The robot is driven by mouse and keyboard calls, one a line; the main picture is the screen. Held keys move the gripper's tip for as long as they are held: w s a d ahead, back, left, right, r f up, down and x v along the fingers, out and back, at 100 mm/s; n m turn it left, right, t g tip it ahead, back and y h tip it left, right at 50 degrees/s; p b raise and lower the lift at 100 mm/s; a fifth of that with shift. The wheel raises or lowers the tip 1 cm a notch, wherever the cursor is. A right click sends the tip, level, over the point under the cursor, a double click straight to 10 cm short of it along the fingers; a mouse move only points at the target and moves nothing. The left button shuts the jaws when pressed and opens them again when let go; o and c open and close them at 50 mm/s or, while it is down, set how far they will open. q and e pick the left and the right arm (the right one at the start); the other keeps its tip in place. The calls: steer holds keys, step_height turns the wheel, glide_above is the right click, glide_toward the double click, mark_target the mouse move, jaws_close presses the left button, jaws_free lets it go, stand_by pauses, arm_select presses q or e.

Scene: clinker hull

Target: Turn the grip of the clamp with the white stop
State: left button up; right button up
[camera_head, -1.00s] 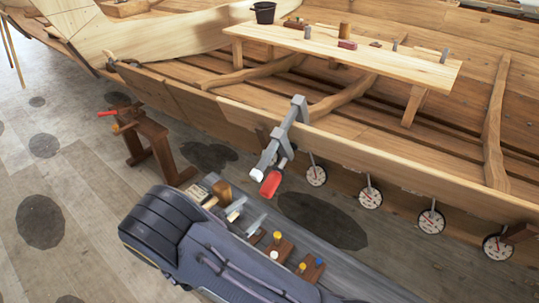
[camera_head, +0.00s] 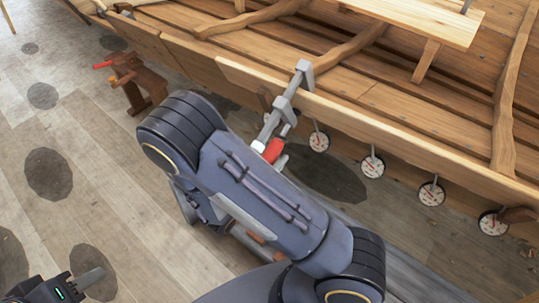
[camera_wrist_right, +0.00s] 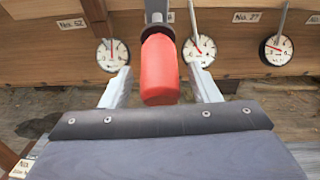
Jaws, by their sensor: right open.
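The clamp (camera_head: 283,103) is a grey bar clamp fixed over the hull's upper plank edge. Its white stop (camera_head: 258,146) shows at the lower end, beside its red grip (camera_head: 273,151). My right gripper (camera_wrist_right: 161,86) is open; in the right wrist view its two pale fingers stand either side of the red grip (camera_wrist_right: 159,70), with small gaps. In the head view my right arm hides most of that gripper. My left gripper (camera_head: 88,279) is at the lower left, apart from the clamp; its finger opening is unclear.
Several round dial gauges (camera_head: 373,167) hang along the hull plank (camera_head: 390,130) right of the clamp. A brown wooden stand (camera_head: 138,83) with a red handle is at the left. A bench (camera_head: 420,18) stands inside the hull.

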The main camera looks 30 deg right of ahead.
steer(key=shift+c, duration=0.5)
steer(key=c, duration=0.9)
steer(key=shift+n+g+h+p, duration=0.3)
steer(key=shift+n+g+p, duration=0.1)
steer(key=shift+g+p, duration=0.15)
steer(key=shift+n+g+h+p, duration=0.4)
steer(key=shift+n+g+p, duration=0.1)
steer(key=shift+n+g, duration=0.15)
steer(key=shift+n+g+h+p, duration=0.3)
steer(key=shift+n+g+h, duration=0.5)
steer(key=shift+n+g, duration=0.35)
